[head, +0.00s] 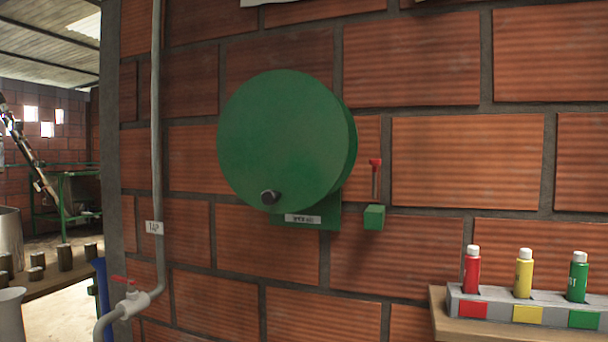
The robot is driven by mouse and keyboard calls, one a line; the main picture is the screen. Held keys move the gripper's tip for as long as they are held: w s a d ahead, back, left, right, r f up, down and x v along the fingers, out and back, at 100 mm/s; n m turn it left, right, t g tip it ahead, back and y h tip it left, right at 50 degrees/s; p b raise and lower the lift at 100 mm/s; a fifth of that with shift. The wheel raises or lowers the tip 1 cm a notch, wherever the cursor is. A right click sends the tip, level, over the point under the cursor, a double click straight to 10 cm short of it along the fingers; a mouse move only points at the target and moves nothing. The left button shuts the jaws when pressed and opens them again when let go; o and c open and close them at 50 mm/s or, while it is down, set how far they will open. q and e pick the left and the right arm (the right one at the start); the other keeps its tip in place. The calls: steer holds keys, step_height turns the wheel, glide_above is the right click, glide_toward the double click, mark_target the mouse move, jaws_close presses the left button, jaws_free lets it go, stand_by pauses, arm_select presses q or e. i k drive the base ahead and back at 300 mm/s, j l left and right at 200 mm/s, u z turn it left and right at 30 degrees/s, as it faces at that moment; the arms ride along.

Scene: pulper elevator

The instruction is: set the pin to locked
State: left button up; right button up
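A thin metal pin with a red top (375,163) stands upright just right of a large round green disc (282,140) on the brick wall. Below the pin is a small green block (374,218); I cannot tell whether the pin's lower end enters it. The disc has a dark knob (269,197) near its lower edge. A small label (302,219) with print too small to read is on the green bracket beneath the disc. Neither of my grippers is in view.
A grey pipe (158,190) with a "TAP" label and a red-handled valve (131,298) runs down the wall at left. At lower right, a grey rack (493,311) holds red, yellow and green bottles on a wooden shelf (446,327).

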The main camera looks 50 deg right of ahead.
mark_target(374, 162)
steer(key=z, duration=0.4)
steer(key=k+z, duration=0.15)
steer(key=z, duration=0.2)
steer(key=l+z, duration=0.1)
steer(key=z, duration=0.3)
